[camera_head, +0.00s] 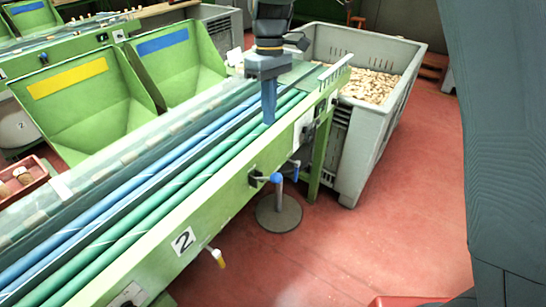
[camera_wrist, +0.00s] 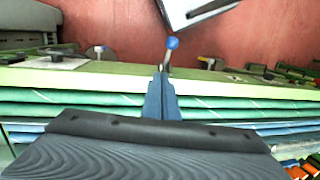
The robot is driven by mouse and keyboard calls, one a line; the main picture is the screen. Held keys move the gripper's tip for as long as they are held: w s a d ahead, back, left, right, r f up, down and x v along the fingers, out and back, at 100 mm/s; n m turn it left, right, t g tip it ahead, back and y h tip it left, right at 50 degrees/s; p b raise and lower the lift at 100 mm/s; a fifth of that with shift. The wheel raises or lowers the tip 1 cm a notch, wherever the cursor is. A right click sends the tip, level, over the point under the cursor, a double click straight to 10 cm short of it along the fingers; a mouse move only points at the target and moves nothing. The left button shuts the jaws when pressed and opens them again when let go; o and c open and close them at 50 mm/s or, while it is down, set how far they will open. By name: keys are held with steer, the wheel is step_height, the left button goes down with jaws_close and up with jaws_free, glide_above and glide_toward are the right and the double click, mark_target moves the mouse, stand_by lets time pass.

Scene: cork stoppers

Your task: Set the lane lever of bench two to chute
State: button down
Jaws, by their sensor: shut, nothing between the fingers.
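Bench two (camera_head: 205,222) is the long green bench with a "2" plate (camera_head: 183,241) on its near side rail. A lever with a blue knob (camera_head: 277,178) sticks out from a dark bracket on that rail; I take it as the lane lever. The blue knob also shows in the wrist view (camera_wrist: 172,43), just beyond my fingertips. My gripper (camera_head: 268,118) points down over the green and blue belts, shut and empty, with a visible gap to the knob. The lever's position markings are too small to read.
A grey crate of corks (camera_head: 345,125) stands by the bench's far end. A round-footed stand (camera_head: 278,213) is on the floor below the knob. A yellow-tipped handle (camera_head: 218,258) hangs from the rail nearer me.

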steer(key=shift+a+f, duration=0.1)
stand_by(0.3)
steer(key=p, duration=0.5)
glide_above(268, 178)
steer(key=w+d, duration=0.1)
steer(key=w, duration=0.1)
step_height(268, 178, down, 12)
steer(key=shift+s+d+r, duration=0.15)
steer(key=shift+r, duration=0.05)
steer(key=shift+s, duration=0.1)
